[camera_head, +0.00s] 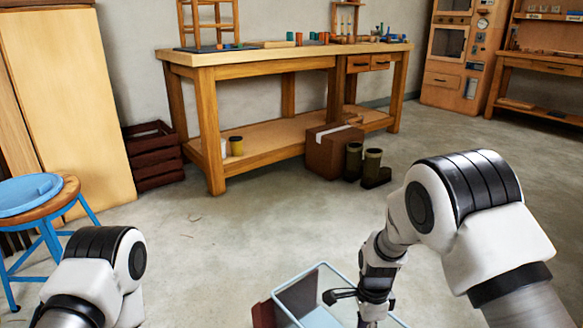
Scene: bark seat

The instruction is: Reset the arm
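My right arm (440,205) comes in from the right and bends down in front of a pale blue, open-topped bin (318,272) at the bottom centre. Its wrist end and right gripper (368,298) overlap the bin in the picture. A dark part juts out to the left there. The fingertips cannot be made out, so I cannot tell whether the gripper is open or whether it is inside the bin. My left arm (98,268) shows only as a bent joint at the lower left. The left gripper is out of view.
A blue-topped stool (30,192) stands at the left, near my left arm. A wooden workbench (255,58) with items on it is behind. A cardboard box (325,155), boots (372,168) and a dark red crate (152,158) sit on the floor. The middle floor is clear.

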